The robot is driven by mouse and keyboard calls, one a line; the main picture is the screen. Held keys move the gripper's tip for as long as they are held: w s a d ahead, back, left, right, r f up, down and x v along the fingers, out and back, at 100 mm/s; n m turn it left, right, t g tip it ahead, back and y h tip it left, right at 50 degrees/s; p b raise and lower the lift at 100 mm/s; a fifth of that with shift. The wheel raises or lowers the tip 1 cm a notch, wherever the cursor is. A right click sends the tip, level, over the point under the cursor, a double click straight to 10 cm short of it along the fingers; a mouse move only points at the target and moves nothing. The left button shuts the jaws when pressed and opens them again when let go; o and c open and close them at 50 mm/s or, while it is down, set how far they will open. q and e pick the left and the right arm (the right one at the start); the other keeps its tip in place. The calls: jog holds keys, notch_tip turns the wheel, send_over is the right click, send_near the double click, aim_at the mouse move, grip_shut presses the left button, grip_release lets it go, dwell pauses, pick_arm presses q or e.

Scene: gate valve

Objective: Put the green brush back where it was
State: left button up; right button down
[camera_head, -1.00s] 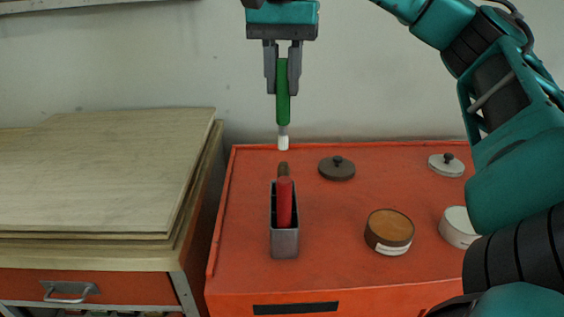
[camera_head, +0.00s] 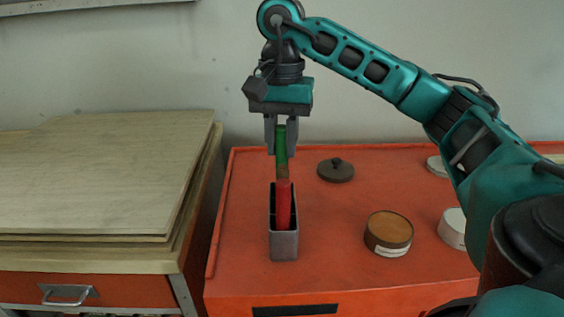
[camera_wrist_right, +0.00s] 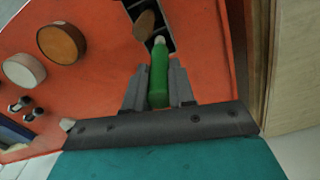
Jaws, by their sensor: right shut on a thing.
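The green brush (camera_head: 281,142) hangs upright, handle up, in my right gripper (camera_head: 281,150), which is shut on it. Its lower end is hidden behind the red brush in the head view. In the right wrist view the green brush (camera_wrist_right: 158,78) points its pale tip at the holder's edge. The grey holder (camera_head: 284,244) stands on the orange cabinet top, with the red brush (camera_head: 284,205) upright in its front part. The green brush is above the holder's back part; I cannot tell whether its tip is inside. My left gripper is not in view.
Wooden boards (camera_head: 100,175) lie on the left bench.

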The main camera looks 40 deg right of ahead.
jog(key=shift+f, duration=2.25)
jog(key=shift+f+b, duration=0.2)
jog(key=shift+b, duration=0.2)
jog(key=c, duration=0.9)
grip_release()
jog(key=shift+c, duration=0.2)
jog(key=shift+r+p, duration=0.45)
jog(key=shift+r, duration=5.75)
